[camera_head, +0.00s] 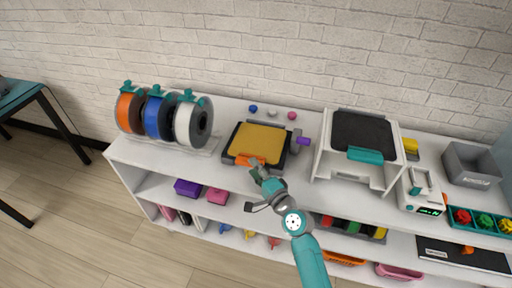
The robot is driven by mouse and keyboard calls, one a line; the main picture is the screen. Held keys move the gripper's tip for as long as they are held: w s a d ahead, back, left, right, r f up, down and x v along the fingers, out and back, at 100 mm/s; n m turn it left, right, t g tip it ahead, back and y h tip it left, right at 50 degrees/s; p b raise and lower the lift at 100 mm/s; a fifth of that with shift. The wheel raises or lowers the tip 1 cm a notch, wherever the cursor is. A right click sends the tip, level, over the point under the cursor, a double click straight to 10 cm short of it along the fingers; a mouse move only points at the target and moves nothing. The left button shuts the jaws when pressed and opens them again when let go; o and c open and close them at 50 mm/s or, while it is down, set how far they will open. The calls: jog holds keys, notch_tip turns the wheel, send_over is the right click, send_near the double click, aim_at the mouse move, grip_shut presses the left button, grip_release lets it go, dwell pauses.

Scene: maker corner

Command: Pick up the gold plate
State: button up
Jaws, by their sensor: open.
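The gold plate (259,137) lies flat on a black frame (228,149) on top of the white shelf unit. An orange tab or piece (249,159) shows at its front edge. My gripper (256,168) is at the front edge of the plate, over or close to the orange piece. It is open. I cannot tell from this view whether the fingers touch the plate or are around its edge. The gripper hides a small part of the front edge.
Filament spools (160,116) stand to the left on the white shelf (330,199). A white and black machine (359,145) stands close on the right, with a purple piece (303,141) between. Small balls (272,114) lie behind the plate. A grey bin (470,163) is far right.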

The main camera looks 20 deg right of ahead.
aim_at(246, 158)
jog(key=shift+f+x, duration=0.15)
jog(key=shift+x, duration=1.15)
jog(key=shift+f+x, duration=0.15)
jog(key=shift+x, duration=1.15)
grip_shut()
